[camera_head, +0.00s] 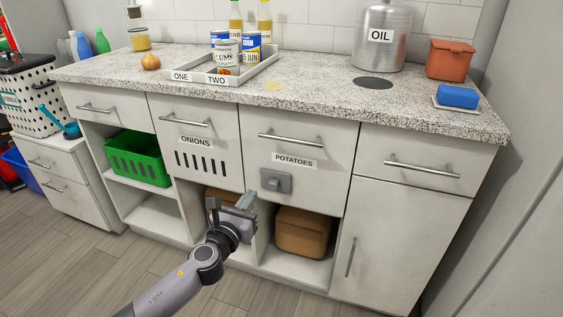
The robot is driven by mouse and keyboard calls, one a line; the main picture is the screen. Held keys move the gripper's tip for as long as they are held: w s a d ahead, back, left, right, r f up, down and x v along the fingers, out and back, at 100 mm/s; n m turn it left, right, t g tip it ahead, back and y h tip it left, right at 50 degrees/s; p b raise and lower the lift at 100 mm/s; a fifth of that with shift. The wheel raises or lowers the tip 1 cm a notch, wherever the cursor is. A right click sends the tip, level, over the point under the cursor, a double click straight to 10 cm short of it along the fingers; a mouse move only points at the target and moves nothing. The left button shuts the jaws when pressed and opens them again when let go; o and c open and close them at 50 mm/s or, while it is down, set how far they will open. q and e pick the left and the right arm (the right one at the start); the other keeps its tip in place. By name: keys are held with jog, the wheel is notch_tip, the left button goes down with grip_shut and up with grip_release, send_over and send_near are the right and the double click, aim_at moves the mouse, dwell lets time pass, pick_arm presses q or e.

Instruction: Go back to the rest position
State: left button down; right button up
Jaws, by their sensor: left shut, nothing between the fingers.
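My left gripper (232,204) is in the lower middle of the head view, at the end of my grey arm coming up from the bottom left. It is shut and empty. It is in front of the open lower shelves, below the drawer labelled ONIONS (195,141) and left of the drawer labelled POTATOES (293,160). It hides part of a brown box behind it. I cannot tell how far it is from the cabinet front. My right gripper is not in view.
The granite counter (320,88) holds a tray (255,72) with cans and bottles, an onion (150,62), an OIL canister (381,38), a terracotta pot (449,60) and a blue sponge (457,96). A green basket (138,158) and brown box (302,232) are on lower shelves. The wood floor (60,260) is clear.

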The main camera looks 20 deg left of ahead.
pick_arm(q)
jog(key=s+d+f+n+g+h, duration=0.1)
jog(key=s+d+f+n+g, duration=0.3)
jog(key=s+n, duration=0.6)
jog(key=s+f+n+g, duration=0.1)
jog(key=s+f+n, duration=0.4)
jog(key=s+n, duration=0.5)
jog(key=s+d+f+n+g+h, duration=0.1)
jog(key=s+d+f+n+g, duration=0.15)
jog(key=s+f+n, duration=0.7)
notch_tip(320, 180, up, 20)
jog(key=a+n+p, duration=0.2)
jog(key=n+p, duration=0.2)
jog(key=p, duration=1.5)
jog(key=shift+w, duration=0.4)
jog(key=shift+n, duration=0.25)
